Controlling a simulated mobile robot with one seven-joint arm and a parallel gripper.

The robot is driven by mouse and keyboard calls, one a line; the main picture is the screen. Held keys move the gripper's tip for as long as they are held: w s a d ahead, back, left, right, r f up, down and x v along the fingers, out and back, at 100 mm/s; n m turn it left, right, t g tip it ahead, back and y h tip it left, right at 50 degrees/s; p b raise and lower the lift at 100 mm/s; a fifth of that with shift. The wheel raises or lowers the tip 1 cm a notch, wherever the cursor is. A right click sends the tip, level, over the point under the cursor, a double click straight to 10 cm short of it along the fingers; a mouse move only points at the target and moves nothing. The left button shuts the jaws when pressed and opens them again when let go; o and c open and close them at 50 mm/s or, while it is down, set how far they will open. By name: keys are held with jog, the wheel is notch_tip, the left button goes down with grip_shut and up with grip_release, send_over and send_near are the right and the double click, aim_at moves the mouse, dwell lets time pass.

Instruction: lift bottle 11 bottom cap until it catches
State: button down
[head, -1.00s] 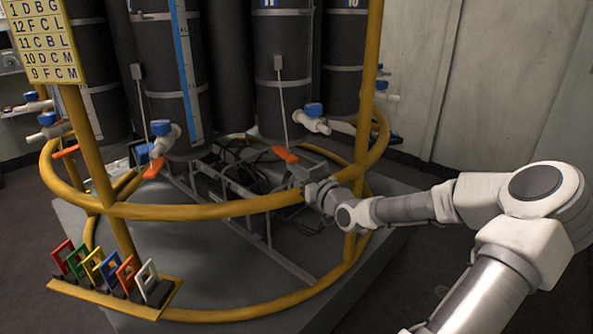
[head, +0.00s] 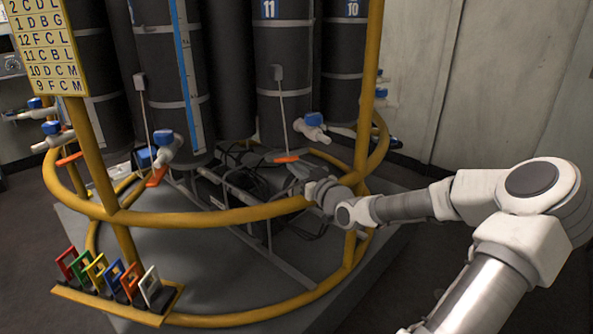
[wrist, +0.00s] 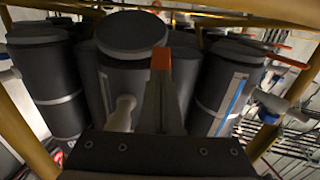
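Bottle 11 (head: 280,75) is a dark upright cylinder with a white valve and a thin rod down to an orange handle (head: 287,158). The handle lies nearly level below it. A dark round bottom cap (wrist: 131,33) shows in the upside-down wrist view at the end of a bottle, apparently bottle 11. My gripper (head: 297,168) is below and right of the bottle, at the handle's right end. In the wrist view its grey fingers look together, with the orange handle (wrist: 160,58) at their tips. It looks like contact; a grip on it is not clear.
A yellow ring rail (head: 235,216) runs in front of the bottles, and my arm reaches past its right post (head: 362,120). The bottle with a blue ruler (head: 183,65) stands to the left. A rack of coloured tags (head: 115,280) is at lower left. A metal frame with cables lies under the bottles.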

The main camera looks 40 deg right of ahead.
jog(key=shift+w+r, duration=0.25)
jog(key=shift+r, duration=0.6)
jog(key=shift+a+f+b, duration=0.15)
jog(key=shift+f+b, duration=0.25)
jog(key=shift+f, duration=0.75)
jog(key=shift+s+f+b, duration=0.25)
jog(key=shift+f+b, duration=0.2)
jog(key=shift+f, duration=0.5)
jog(key=s+a+p, duration=0.1)
jog(key=s+p, duration=0.3)
jog(key=s, duration=0.6)
jog(key=shift+a, duration=0.4)
